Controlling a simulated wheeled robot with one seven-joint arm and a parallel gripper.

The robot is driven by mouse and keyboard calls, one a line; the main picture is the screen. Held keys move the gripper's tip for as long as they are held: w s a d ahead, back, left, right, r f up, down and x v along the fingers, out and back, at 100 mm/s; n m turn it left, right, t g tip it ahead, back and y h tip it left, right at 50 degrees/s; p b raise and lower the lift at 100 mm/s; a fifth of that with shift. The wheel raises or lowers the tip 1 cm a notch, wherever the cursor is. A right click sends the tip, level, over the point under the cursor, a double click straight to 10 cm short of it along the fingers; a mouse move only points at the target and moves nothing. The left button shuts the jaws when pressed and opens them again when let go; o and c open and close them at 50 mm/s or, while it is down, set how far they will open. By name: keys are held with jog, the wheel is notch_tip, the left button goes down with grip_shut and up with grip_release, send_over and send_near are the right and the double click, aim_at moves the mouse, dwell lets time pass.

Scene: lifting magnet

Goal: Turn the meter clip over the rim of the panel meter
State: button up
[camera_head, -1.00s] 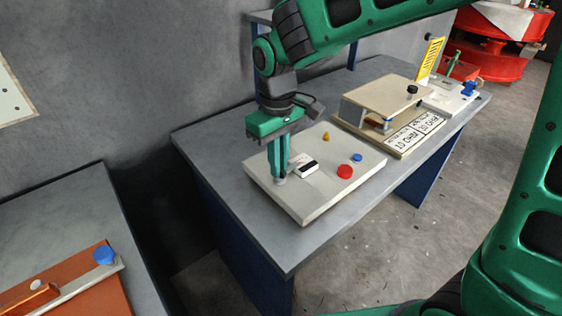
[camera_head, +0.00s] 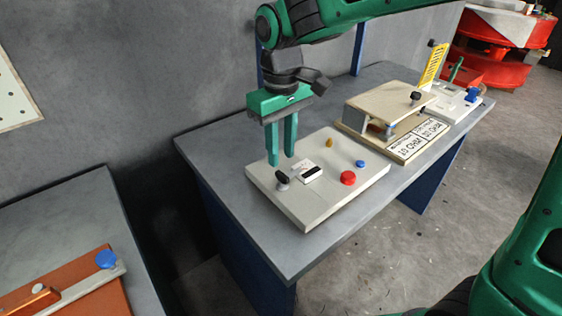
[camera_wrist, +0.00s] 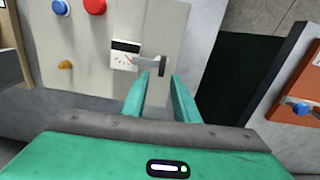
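The panel meter (camera_head: 307,172) is a small white and black square on a pale sloped panel (camera_head: 330,200). It also shows in the wrist view (camera_wrist: 123,60). The meter clip has a black upright knob (camera_head: 282,179) on a round grey base beside the meter. In the wrist view the clip's grey bar (camera_wrist: 149,62) runs from the black knob (camera_wrist: 163,66) to the meter's near edge and appears to lap its rim. My gripper (camera_head: 281,160) is open and empty above the knob. In the wrist view its two fingertips (camera_wrist: 161,77) are apart, with the knob beyond them.
A red button (camera_head: 348,178), a blue button (camera_head: 360,164) and a yellow knob (camera_head: 330,142) stand on the same panel. A wooden stand with a labelled board (camera_head: 412,142) is farther back on the grey bench. An orange fixture (camera_head: 75,293) lies on another bench at left.

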jog(key=shift+w+r, duration=0.1)
jog(key=shift+r, duration=2.55)
jog(key=s+d+f+m, duration=0.1)
jog(key=s+d+m, duration=0.15)
jog(key=d, duration=0.85)
jog(key=s+d+f+m, duration=0.2)
jog(key=d+m, duration=0.2)
jog(key=d, duration=0.8)
jog(key=s+d+f+m, duration=0.3)
jog(key=s+d, duration=0.3)
jog(key=s, duration=0.2)
jog(key=s+d+f+m, duration=0.3)
jog(key=s+d+m, duration=0.1)
jog(key=s+d, duration=0.3)
jog(key=shift+s+d, duration=0.2)
jog(key=shift+s, duration=1)
jog(key=shift+f, duration=0.1)
